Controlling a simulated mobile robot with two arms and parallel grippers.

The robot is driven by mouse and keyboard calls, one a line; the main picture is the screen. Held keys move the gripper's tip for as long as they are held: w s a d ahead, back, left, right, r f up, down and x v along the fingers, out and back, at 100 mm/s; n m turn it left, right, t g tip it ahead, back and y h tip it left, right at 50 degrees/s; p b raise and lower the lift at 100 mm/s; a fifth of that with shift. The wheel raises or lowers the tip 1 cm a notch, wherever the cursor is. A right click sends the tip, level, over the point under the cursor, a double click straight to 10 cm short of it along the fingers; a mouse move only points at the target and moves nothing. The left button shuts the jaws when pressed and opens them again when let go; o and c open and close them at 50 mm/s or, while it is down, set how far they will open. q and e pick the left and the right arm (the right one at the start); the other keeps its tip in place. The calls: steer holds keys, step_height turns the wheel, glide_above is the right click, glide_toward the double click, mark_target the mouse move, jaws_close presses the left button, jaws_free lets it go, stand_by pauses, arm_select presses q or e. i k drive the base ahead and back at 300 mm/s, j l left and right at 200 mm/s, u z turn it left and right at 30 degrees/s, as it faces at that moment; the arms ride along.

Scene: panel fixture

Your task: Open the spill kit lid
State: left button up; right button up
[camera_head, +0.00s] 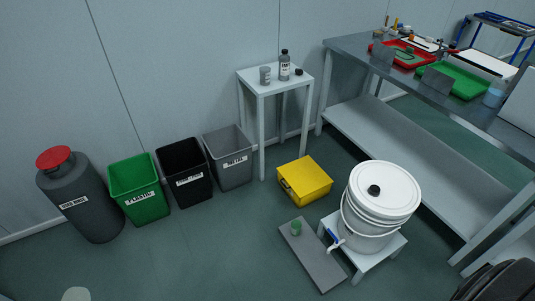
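A yellow box (305,181), which looks like the spill kit, sits on the green floor near the middle of the view. Its lid looks closed, with a flat top. A small dark latch or handle shows on its left front side. No label is readable on it.
A white lidded bucket (368,225) with a tap stands on a low stool, right of the box. A grey board (312,262) lies in front. A small white table (272,85), a long bench (355,60) and several bins, including a green bin (140,190), surround it.

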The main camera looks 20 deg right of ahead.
mark_target(303, 175)
steer(key=i+j+z, duration=0.1)
steer(key=i+z, duration=0.4)
steer(key=i+j+z, duration=0.3)
steer(key=i+z, duration=0.15)
steer(key=i+j+z, duration=0.5)
steer(key=k+l, duration=0.05)
steer(key=k, duration=0.05)
